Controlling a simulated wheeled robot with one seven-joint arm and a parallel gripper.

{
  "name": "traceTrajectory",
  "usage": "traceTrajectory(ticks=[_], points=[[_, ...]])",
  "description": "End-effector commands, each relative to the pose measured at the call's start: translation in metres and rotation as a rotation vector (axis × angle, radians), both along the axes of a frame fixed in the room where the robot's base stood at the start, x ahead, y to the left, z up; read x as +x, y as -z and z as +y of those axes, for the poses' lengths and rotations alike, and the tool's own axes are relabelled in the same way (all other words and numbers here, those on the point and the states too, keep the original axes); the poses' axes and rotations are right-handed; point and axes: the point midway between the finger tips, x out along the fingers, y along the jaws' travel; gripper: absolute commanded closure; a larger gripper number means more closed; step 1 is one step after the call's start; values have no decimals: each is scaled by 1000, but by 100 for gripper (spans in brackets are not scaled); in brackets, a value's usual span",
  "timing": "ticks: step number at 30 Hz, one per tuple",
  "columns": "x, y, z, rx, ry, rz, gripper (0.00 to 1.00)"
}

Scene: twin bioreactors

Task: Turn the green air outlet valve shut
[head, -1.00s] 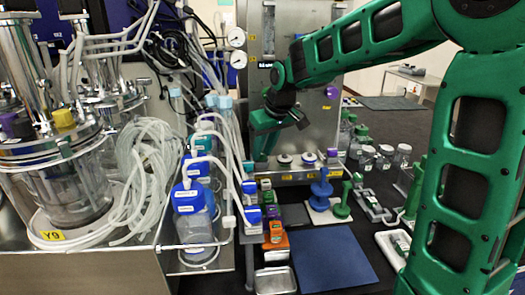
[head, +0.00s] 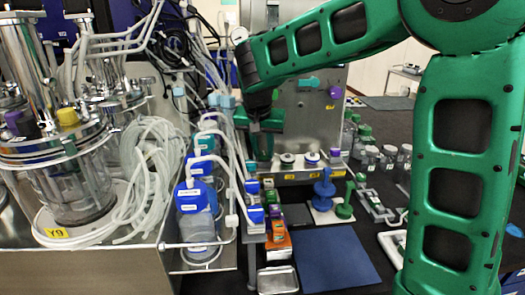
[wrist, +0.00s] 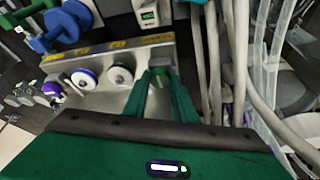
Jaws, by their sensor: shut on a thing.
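My gripper (head: 262,158) points down at the left end of the ledge in front of the steel cabinet. In the wrist view its two green fingers (wrist: 161,80) are shut on a small upright part there, taken to be the green air outlet valve (wrist: 160,71). The fingers hide most of the valve, and its handle angle cannot be read. In the head view my gripper covers it.
Tubing and blue-capped bottles (head: 193,200) stand close left of my gripper. A blue stand (head: 324,188) and a green stand (head: 345,208) are in front of the ledge. A teal handle (head: 308,83) sits on the steel cabinet (head: 310,115). A dark blue mat (head: 342,260) lies clear.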

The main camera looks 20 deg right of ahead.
Motion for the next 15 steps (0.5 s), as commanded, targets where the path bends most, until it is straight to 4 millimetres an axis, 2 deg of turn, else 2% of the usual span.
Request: traceTrajectory(ticks=[15], points=[[4, -3, -1, 1, 85, -11, 98]])
